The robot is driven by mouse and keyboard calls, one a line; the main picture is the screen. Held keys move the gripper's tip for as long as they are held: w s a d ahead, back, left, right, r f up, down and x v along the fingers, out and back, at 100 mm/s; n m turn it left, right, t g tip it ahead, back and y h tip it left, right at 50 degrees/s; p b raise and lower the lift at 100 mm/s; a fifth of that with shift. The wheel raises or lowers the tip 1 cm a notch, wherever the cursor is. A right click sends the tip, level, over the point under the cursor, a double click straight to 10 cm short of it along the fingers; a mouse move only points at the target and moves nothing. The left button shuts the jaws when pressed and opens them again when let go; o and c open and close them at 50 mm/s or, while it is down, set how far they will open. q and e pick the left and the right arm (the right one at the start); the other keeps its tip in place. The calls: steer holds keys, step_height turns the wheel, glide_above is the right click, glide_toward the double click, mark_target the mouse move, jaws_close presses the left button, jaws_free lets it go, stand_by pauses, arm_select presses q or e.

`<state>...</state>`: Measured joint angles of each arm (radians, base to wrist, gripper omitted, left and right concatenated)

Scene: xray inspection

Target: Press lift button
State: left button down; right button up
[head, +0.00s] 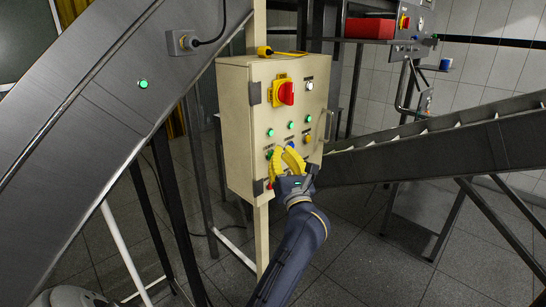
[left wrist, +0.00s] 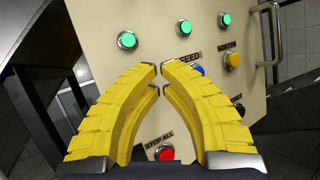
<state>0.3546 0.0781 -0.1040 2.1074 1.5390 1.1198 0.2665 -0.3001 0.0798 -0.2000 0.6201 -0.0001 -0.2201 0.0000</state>
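The beige control box (head: 234,130) stands upright in the middle of the head view. Its front carries several buttons, and I cannot read a lift label. A green button (head: 269,154) sits just left of my left gripper (head: 284,151). My left gripper's yellow fingertips meet, empty, before the panel; contact is unclear. My right gripper is not in view.
A red-and-yellow rotary switch (head: 285,92) and a row of green lights (head: 291,125) sit higher on the box. A handle (head: 328,125) sticks out at its right edge. Metal conveyors flank the box, left (head: 90,110) and right (head: 440,145).

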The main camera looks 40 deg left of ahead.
arm_select(q)
steer(key=shift+d, duration=0.25)
steer(key=d, duration=0.2)
steer(key=s+d, duration=0.1)
steer(key=d, duration=0.2)
steer(key=shift+d, duration=0.35)
stand_by(0.8)
